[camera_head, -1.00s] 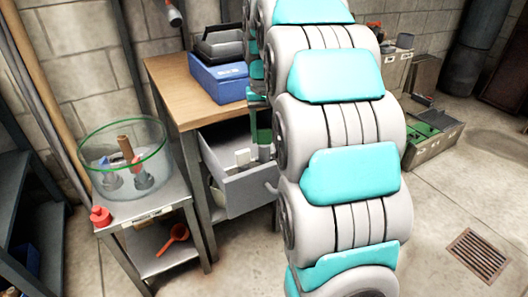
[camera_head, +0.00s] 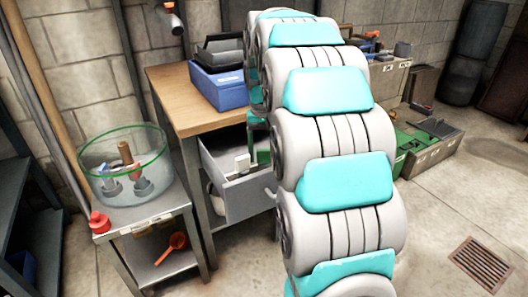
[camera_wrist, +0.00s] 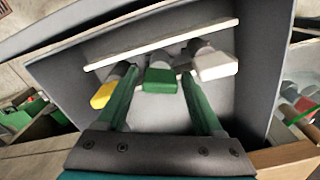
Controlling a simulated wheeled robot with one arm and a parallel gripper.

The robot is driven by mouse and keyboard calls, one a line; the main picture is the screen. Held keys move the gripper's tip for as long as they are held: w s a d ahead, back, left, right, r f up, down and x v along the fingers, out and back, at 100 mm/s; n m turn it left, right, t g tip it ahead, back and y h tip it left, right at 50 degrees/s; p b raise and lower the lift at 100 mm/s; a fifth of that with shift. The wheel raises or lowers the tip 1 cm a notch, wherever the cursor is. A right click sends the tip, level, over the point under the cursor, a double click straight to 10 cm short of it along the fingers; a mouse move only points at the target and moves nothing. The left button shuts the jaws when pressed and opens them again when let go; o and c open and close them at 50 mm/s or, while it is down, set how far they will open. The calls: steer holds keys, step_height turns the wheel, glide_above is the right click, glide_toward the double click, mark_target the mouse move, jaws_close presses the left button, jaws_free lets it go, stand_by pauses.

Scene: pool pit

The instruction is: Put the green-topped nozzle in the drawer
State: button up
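The green-topped nozzle (camera_wrist: 160,79) lies inside the grey drawer (camera_wrist: 75,75) in the wrist view. My gripper (camera_wrist: 159,74) is open over the drawer. Its two green fingers stand on either side of the nozzle, with a gap on each side. A yellow-topped nozzle (camera_wrist: 104,94) lies outside the left finger. A white-topped nozzle (camera_wrist: 215,64) lies to the right. In the head view the drawer (camera_head: 248,198) is pulled open under the workbench. My arm hides its right side and most of the gripper there.
The wooden workbench (camera_head: 170,88) bears a blue box (camera_head: 217,90). A side table (camera_head: 150,215) at left holds a glass bowl (camera_head: 92,182) with several fittings and a red piece (camera_head: 99,222). Green-lined crates (camera_head: 425,155) stand behind at right.

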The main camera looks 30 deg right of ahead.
steer(key=shift+o, duration=0.6)
step_height(320, 180, up, 12)
steer(key=shift+r+b, duration=0.15)
steer(key=shift+b, duration=0.2)
steer(key=s+a+f, duration=0.2)
steer(key=s+a, duration=0.1)
steer(key=s, duration=0.1)
steer(key=s+a+f+n, duration=0.1)
steer(key=s+a+f, duration=0.1)
steer(key=s, duration=0.3)
steer(key=s+a+f+n+g, duration=0.1)
steer(key=s+a+f, duration=0.2)
steer(key=s+a, duration=0.1)
steer(key=shift+s+a, duration=0.35)
steer(key=shift+a, duration=0.1)
steer(key=s+a+f+n, duration=0.1)
steer(key=s+a+f, duration=0.1)
steer(key=s+f, duration=0.4)
steer(key=s+a+f+n, duration=0.1)
steer(key=s+a+f, duration=0.2)
steer(key=s, duration=1)
step_height(320, 180, down, 4)
steer(key=shift+s+r+g, duration=0.1)
steer(key=shift+s+g, duration=0.1)
steer(key=shift+g, duration=0.2)
